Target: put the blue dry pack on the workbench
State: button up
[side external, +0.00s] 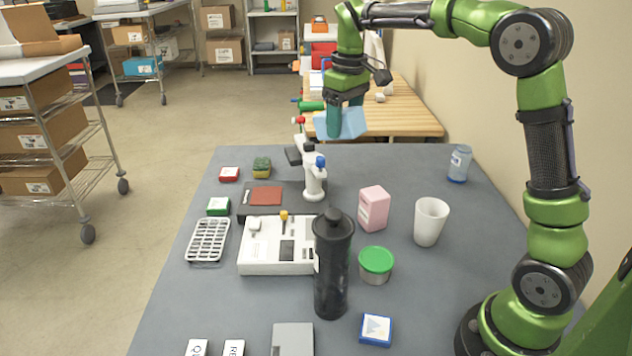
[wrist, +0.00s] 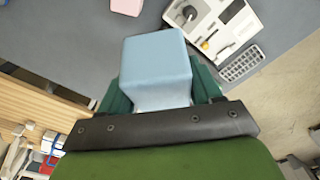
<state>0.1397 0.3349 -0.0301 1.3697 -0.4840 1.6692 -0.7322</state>
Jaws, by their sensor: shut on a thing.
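My gripper (side external: 338,122) is shut on the blue dry pack (side external: 352,121), a light blue block. In the wrist view the pack (wrist: 155,65) sits between the two teal fingers of my gripper (wrist: 162,92). The side view shows it held in the air around the far edge of the grey table, in front of a slatted wooden bench (side external: 415,118). That bench, which looks like the workbench, also shows at the left of the wrist view (wrist: 40,105). The near finger hides part of the pack in the side view.
Several items stand on the wooden bench's left part. Its right part looks mostly clear.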

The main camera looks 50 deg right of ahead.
jog(key=w+d+f+m+t+y, duration=0.35)
jog(key=d+f+m+y, duration=0.35)
jog(key=m, duration=0.7)
jog(key=w+d+f+m+t+y, duration=0.25)
jog(key=d+f+m+t, duration=0.25)
jog(key=d+m, duration=0.65)
jog(key=f, duration=0.3)
jog(key=a+f+m, duration=0.1)
jog(key=f, duration=0.2)
jog(key=a+f+m, duration=0.1)
jog(key=f, duration=0.2)
jog(key=shift+a+f+t, duration=0.1)
jog(key=shift+f+t, duration=0.15)
jog(key=shift+f, duration=0.1)
jog(key=o, duration=1.2)
jog(key=shift+f, duration=0.15)
